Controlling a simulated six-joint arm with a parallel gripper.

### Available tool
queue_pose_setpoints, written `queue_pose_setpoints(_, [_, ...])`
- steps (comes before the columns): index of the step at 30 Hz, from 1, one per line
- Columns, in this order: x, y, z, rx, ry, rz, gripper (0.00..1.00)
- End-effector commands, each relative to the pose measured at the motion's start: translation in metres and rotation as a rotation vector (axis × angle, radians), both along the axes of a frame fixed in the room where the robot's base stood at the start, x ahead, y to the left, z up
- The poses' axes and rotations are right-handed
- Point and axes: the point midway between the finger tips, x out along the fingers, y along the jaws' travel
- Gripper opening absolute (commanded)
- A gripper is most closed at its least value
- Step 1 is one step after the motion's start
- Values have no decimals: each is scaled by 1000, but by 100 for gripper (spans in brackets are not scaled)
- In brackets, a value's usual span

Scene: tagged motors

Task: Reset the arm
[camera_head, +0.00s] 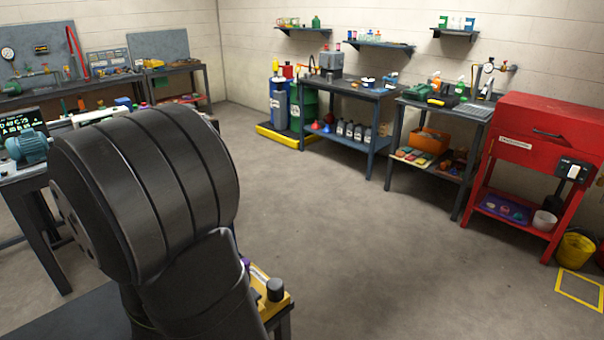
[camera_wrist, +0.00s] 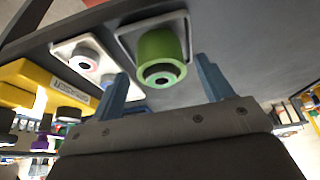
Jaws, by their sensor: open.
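My gripper (camera_wrist: 163,68) shows in the wrist view with two blue-grey fingers spread apart and nothing between them that I can see held. A green cylinder (camera_wrist: 160,45) with a dark centre hole sits on a square grey plate, beyond the fingertips and roughly between them in the picture. I cannot tell the distance to it. In the head view my own dark arm fills the left foreground, and the gripper is hidden there.
A white part with a pinkish centre (camera_wrist: 84,62) sits on a pale plate beside the green cylinder. A yellow labelled box (camera_head: 270,287) with a black knob stands by my arm. A blue motor (camera_head: 28,146) is at left. The middle floor is clear.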

Motion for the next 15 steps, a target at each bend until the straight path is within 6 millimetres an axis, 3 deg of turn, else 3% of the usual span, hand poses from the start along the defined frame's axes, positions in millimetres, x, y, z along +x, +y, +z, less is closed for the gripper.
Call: queue_pose_setpoints(15, [-15,-13,48,6,2,2,73])
